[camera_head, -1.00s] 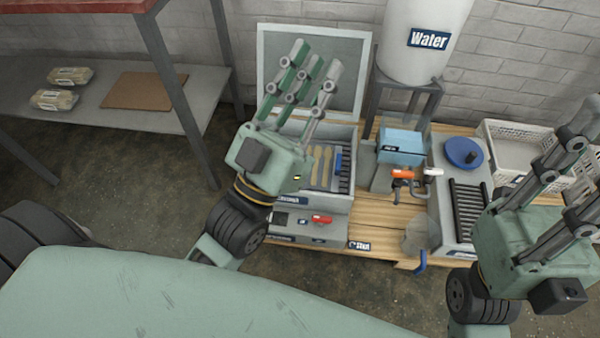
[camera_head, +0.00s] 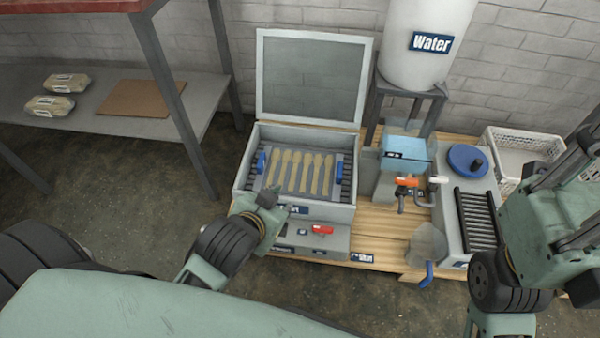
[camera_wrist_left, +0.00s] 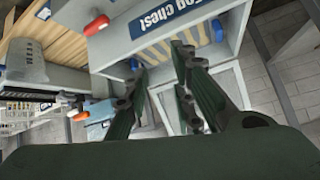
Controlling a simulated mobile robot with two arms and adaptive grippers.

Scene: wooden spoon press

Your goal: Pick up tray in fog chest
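The fog chest (camera_head: 335,213) stands with its lid (camera_head: 310,75) open against the wall. Inside lies a grey tray (camera_head: 267,180) bearing several wooden spoons (camera_head: 307,172) side by side. The tray has a blue handle (camera_head: 262,162) at its left end and another (camera_head: 340,171) at its right. My left gripper (camera_head: 264,200) is at the chest's front left corner, clear of the tray. In the left wrist view its fingers are spread with nothing between them, and the chest (camera_wrist_left: 130,45) shows beyond. My right gripper (camera_head: 570,165) is at the right edge, partly cut off.
A red handle (camera_head: 322,230) sits on the unit below the chest. To the right are a light blue box (camera_head: 405,152), a water tank (camera_head: 425,50), a roller unit (camera_head: 475,220) and a white crate (camera_head: 520,150). A shelf (camera_head: 190,120) stands at the left.

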